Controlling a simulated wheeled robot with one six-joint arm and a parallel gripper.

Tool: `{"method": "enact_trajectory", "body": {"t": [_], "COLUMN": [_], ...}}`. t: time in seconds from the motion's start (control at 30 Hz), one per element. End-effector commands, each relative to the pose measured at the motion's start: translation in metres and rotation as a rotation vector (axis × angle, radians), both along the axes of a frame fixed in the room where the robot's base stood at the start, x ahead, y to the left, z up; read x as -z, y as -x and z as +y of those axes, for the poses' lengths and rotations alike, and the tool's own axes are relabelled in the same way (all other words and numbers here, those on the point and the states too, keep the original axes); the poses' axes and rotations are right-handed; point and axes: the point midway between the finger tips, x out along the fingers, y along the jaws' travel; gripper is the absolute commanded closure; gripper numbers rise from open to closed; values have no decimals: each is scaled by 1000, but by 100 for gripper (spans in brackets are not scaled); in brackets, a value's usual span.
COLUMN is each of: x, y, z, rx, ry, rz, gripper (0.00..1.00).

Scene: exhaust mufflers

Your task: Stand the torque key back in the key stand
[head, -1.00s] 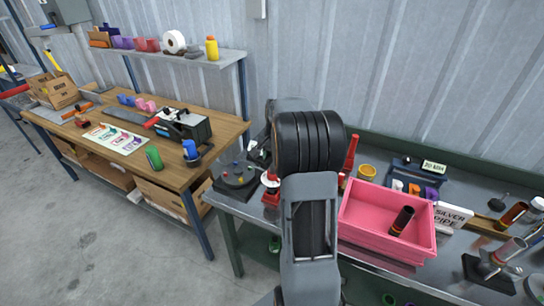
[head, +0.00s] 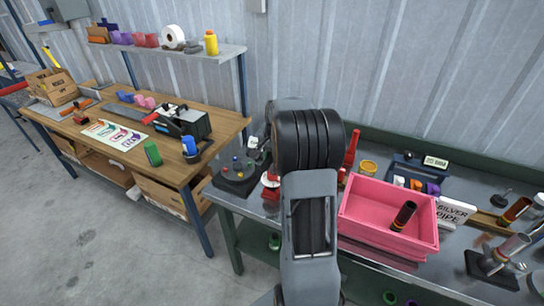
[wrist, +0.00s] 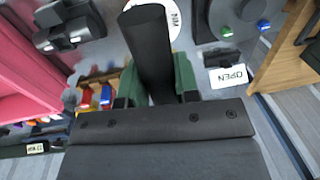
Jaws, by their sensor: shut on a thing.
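In the wrist view, my gripper (wrist: 160,84) is shut on a thick black handle, which I take to be the torque key (wrist: 150,45). Green parts show on both sides of the handle. Its far end points up the picture, in front of a white disc (wrist: 174,20) with partly hidden "NM" lettering. The handle's lower end is hidden by the gripper body. In the head view my arm hides the gripper and the key. I cannot tell for sure which thing is the key stand.
A pink bin (head: 360,238) stands on the metal bench and also shows in the wrist view (wrist: 30,60). An "OPEN" sign (wrist: 228,76) lies right of the handle. A wooden bench (head: 110,165) stands left.

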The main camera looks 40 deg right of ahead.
Motion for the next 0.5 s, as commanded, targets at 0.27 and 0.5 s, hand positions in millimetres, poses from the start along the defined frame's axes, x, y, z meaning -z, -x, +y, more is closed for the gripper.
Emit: {"method": "enact_trajectory", "body": {"t": [0.27,0.5], "x": [9,10], "y": [0,0], "z": [0,0], "rx": [0,0], "ry": [0,0], "rz": [-1,-1], "gripper": [98,98]}}
